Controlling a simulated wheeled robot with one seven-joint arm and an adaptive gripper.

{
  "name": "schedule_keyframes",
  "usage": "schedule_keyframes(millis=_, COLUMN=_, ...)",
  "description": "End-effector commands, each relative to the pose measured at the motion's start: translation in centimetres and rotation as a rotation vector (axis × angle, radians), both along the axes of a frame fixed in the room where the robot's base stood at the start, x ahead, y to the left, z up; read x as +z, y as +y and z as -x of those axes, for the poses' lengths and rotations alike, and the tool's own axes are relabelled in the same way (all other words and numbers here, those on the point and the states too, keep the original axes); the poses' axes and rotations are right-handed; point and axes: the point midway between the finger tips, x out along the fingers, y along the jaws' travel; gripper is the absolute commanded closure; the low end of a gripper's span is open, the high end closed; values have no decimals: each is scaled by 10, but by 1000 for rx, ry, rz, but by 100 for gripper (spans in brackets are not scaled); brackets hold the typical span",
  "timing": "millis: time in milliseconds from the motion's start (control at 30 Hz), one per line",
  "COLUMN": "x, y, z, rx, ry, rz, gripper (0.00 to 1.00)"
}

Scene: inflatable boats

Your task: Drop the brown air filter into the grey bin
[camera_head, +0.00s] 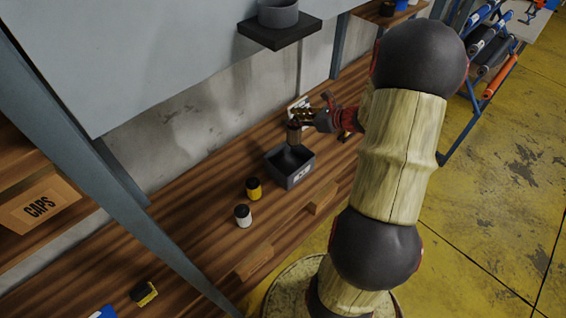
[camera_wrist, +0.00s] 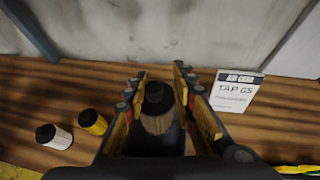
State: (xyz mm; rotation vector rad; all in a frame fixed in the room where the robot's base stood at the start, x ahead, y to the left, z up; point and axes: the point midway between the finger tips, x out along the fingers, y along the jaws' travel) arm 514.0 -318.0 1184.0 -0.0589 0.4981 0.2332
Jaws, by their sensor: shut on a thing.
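The brown air filter (camera_wrist: 156,122), a brown cylinder with a dark cap, is held between the yellow-padded fingers of my gripper (camera_wrist: 160,108). In the head view my gripper (camera_head: 307,114) is shut on the filter (camera_head: 294,133) and holds it upright over the grey bin (camera_head: 290,181). The filter's lower end is at or just above the bin's back rim; the exact gap cannot be told. The bin is an open dark grey box with a white label, standing on the wooden bench. In the wrist view it is mostly hidden behind my gripper.
A yellow canister (camera_head: 253,188) and a white canister (camera_head: 242,215), both with black caps, stand left of the bin. A white sign (camera_wrist: 235,91) stands right of my gripper. The wall is close behind. A dark shelf (camera_head: 279,32) hangs above the bench (camera_head: 205,215).

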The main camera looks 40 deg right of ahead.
Motion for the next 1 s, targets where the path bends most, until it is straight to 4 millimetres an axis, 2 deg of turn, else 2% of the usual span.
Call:
schedule_keyframes(millis=267, x=-6, y=-1, z=0, rx=37, ry=0, rz=-1, gripper=100)
schedule_keyframes(millis=733, x=-53, y=0, z=0, rx=36, ry=0, rz=-1, gripper=100)
schedule_keyframes(millis=1000, x=-61, y=0, z=0, rx=37, ry=0, rz=0, gripper=100)
